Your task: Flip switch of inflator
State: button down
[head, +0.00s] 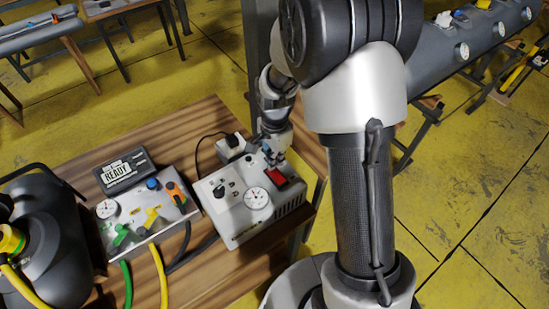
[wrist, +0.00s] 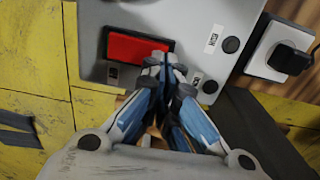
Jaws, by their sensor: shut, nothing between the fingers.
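The inflator is a light grey box (head: 232,203) on the wooden table in the head view. It has a dial gauge (head: 257,198), a black knob (head: 219,190) and a red rocker switch (head: 278,180) on its top. The red switch (wrist: 138,48) is large in the upper middle of the wrist view. My gripper (head: 272,158) is above the inflator beside the switch. In the wrist view my gripper (wrist: 167,62) is shut and empty, its fingertips at the right end of the red switch. I cannot tell whether they touch it.
A valve panel (head: 140,215) with hoses and a black READY display (head: 124,170) stand left of the inflator. A socket with a black plug (wrist: 288,58) is right of it in the wrist view. A dark grey tank (head: 50,240) is at far left. Yellow floor lies beyond the table.

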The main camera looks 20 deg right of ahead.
jog(key=shift+w+f+g+p, duration=0.1)
jog(key=shift+f+g+p, duration=0.15)
jog(key=shift+p, duration=0.25)
jog(key=shift+w+f, duration=0.15)
jog(key=shift+f, duration=0.05)
jog(key=shift+r, duration=0.15)
jog(key=shift+r, duration=0.1)
jog(key=shift+r+p, duration=0.6)
jog(key=shift+r, duration=0.1)
